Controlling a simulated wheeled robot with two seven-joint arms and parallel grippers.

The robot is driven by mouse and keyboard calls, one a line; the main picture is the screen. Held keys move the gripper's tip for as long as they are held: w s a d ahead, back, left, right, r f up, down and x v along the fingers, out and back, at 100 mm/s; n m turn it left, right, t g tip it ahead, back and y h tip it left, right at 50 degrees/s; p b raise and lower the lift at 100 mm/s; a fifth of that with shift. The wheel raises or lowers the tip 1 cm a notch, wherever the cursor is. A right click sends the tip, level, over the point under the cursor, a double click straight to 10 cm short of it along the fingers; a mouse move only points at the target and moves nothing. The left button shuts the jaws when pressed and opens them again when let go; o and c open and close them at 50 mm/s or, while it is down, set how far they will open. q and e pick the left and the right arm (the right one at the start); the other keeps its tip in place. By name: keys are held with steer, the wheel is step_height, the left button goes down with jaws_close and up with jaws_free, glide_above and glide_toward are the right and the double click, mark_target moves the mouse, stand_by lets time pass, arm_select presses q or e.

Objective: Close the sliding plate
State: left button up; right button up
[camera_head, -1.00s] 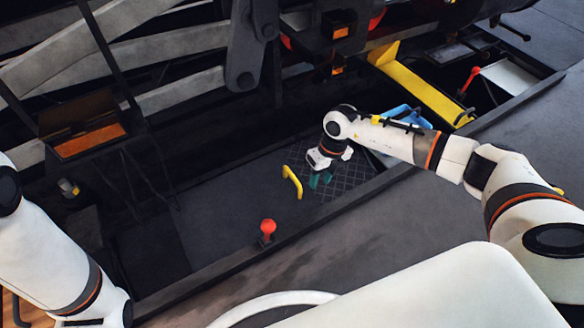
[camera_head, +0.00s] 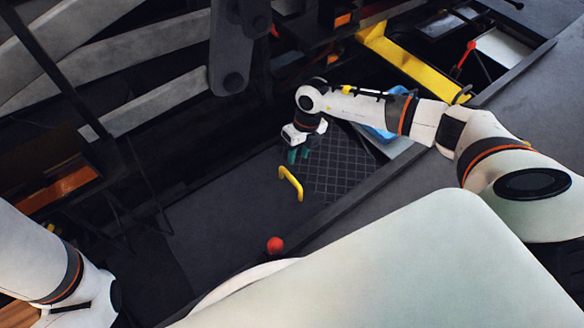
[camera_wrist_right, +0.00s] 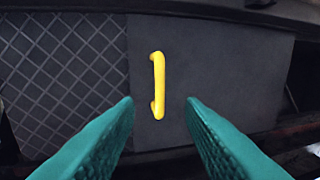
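The sliding plate is a smooth dark sheet (camera_head: 235,205) with a yellow bar handle (camera_head: 290,183) near its right edge, beside a cross-hatched dark panel (camera_head: 340,175). My right gripper (camera_head: 298,156) is low over the floor recess, just behind the handle in the head view. In the right wrist view, its teal fingers (camera_wrist_right: 160,105) are spread wide and empty. The yellow handle (camera_wrist_right: 158,85) appears between and beyond the fingertips, without visible contact. The plate (camera_wrist_right: 225,80) lies right of the cross-hatched panel (camera_wrist_right: 55,70) there. My left arm shows at bottom left, its gripper out of frame.
A red ball knob (camera_head: 275,245) stands at the recess's near edge. A blue object (camera_head: 380,132) lies beneath my right forearm. A yellow beam (camera_head: 410,65) and a red-tipped lever (camera_head: 464,58) are at the upper right. Dark machinery crowds the back; grey floor is clear at right.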

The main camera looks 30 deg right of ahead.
mark_target(292, 178)
steer(key=f+b, duration=0.1)
steer(key=f, duration=0.2)
steer(key=a+f+b, duration=0.1)
steer(key=f+b, duration=0.1)
steer(key=f, duration=0.1)
steer(key=f+b, duration=0.2)
steer(key=f, duration=0.1)
steer(key=shift+s+a+f, duration=0.1)
steer(key=shift+a+f, duration=0.1)
steer(key=shift+a, duration=0.2)
steer(key=shift+r, duration=0.1)
steer(key=shift+c, duration=0.6)
jaws_close()
